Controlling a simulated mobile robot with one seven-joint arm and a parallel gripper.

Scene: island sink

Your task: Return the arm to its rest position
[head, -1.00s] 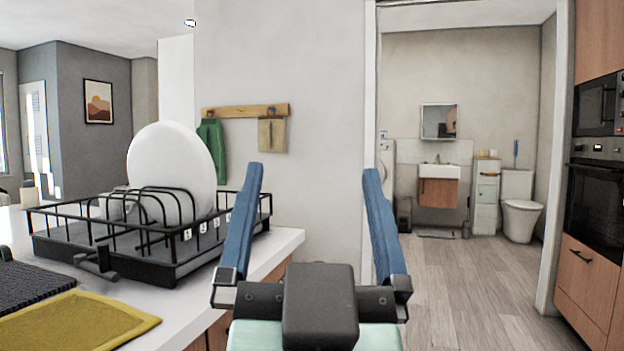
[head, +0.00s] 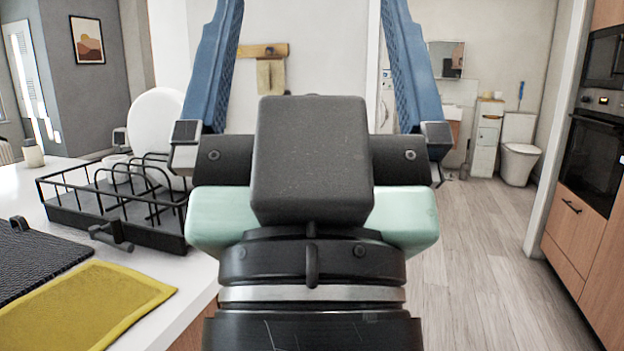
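My gripper (head: 312,30) fills the middle of the head view, close to the camera. Its two blue fingers stand wide apart and point up and away, with their tips at or beyond the top edge of the picture. Nothing is held between them; only the wall and a hanging cloth show in the gap. The dark block and pale green body of the gripper, and my wrist below it, hide the middle of the view.
On the left, a white counter (head: 35,186) carries a black dish rack (head: 68,218) with a white plate (head: 155,118), a yellow mat (head: 85,310) and a dark ribbed mat (head: 35,262). A wall oven (head: 592,155) stands at right. The wooden floor (head: 480,270) at right is clear.

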